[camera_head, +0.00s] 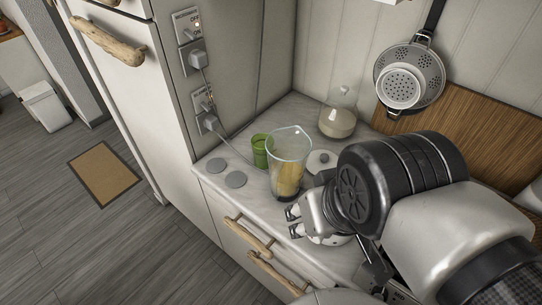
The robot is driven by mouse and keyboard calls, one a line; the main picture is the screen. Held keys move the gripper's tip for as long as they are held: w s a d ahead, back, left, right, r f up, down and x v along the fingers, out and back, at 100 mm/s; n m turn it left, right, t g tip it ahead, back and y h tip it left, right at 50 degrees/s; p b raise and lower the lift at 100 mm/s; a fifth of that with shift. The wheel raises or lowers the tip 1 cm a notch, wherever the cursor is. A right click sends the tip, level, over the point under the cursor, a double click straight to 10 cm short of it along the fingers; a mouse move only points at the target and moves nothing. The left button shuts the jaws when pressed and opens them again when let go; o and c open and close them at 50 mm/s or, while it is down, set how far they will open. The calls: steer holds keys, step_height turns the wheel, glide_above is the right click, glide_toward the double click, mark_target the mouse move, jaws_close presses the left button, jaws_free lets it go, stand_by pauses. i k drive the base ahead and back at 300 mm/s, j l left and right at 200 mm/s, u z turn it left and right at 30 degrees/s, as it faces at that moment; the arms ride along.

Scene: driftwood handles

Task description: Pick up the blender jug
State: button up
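The blender jug (289,160), clear with a pale rim and something yellow showing through it, stands upright on the marble counter (246,200). My gripper (293,221) is in front of the jug and slightly right of its base, low over the counter. Its two fingertips point left and are apart, with nothing seen between them. It looks open, and a gap seems to remain between it and the jug. My arm covers the counter to the right.
A green cup (260,151) stands close at the jug's left. A white lid-like piece (321,162) lies to its right, and a glass jar (338,121) stands behind. A colander (408,77) hangs on the wall.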

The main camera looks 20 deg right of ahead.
mark_target(289, 149)
steer(key=z, duration=0.5)
steer(key=j+z, duration=0.3)
steer(key=z, duration=0.15)
steer(key=j+z, duration=0.45)
steer(key=k+j+z, duration=0.1)
steer(key=z, duration=0.35)
steer(key=k+j+z, duration=0.1)
steer(key=j+z, duration=0.35)
steer(key=k+j+z, duration=0.15)
steer(key=z, duration=0.25)
steer(key=k+j+z, duration=0.25)
steer(key=k+j, duration=0.55)
steer(key=k, duration=0.15)
steer(key=i, duration=0.4)
